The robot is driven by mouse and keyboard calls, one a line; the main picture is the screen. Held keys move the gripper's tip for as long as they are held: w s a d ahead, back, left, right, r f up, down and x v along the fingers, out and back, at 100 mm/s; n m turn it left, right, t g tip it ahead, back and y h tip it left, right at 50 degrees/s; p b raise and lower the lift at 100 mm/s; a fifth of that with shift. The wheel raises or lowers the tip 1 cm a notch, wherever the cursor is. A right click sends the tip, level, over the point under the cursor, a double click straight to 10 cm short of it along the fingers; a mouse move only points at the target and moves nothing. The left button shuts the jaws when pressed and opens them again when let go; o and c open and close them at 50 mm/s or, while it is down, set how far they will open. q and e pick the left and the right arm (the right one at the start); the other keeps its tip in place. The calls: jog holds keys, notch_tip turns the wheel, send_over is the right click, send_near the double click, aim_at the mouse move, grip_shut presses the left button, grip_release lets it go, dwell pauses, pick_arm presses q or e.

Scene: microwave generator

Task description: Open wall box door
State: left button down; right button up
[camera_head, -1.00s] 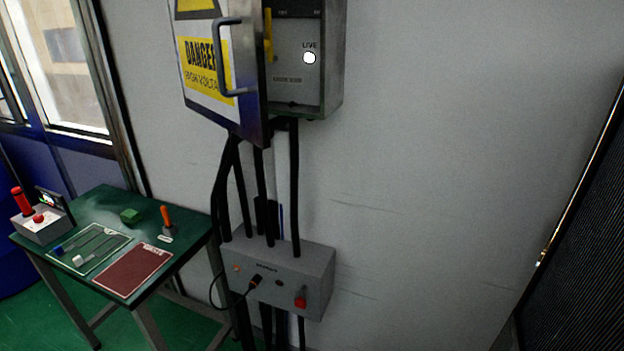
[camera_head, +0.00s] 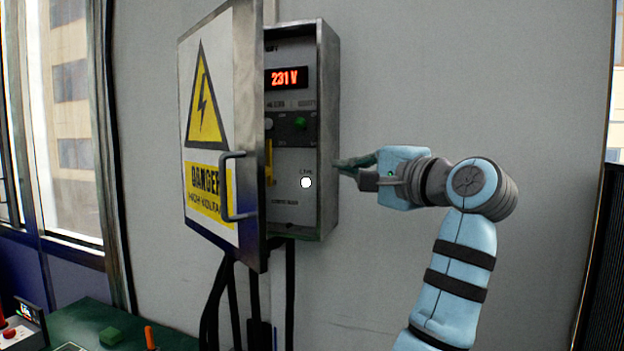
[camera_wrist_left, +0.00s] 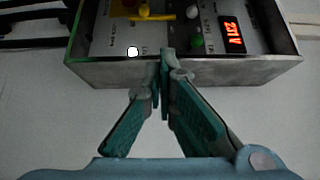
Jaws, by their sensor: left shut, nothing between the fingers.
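The grey wall box (camera_head: 329,120) stands open in the head view. Its door (camera_head: 220,70), with yellow danger signs, is swung out to the left. The door's bar handle (camera_head: 226,190) faces away from the opening. My left gripper (camera_head: 345,163) is at the right side of the box, away from the door and handle, shut and empty. In the left wrist view its fingertips (camera_wrist_left: 166,54) overlap the edge of the box (camera_wrist_left: 110,72); contact cannot be told. My right gripper is not in view.
Inside the box are a red 231 V display (camera_head: 287,77), a green button (camera_head: 300,123), a yellow lever (camera_head: 268,160) and a white LIVE light (camera_head: 306,182). Black cables (camera_head: 218,300) hang below. A green table (camera_head: 80,318) stands lower left. Wall right of the box is bare.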

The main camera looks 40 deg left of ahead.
pick_arm(q)
jog(key=a+p, duration=0.1)
jog(key=a, duration=0.8)
jog(key=shift+s+a, duration=0.2)
jog(key=shift+s, duration=0.1)
jog(key=shift+a+f, duration=0.15)
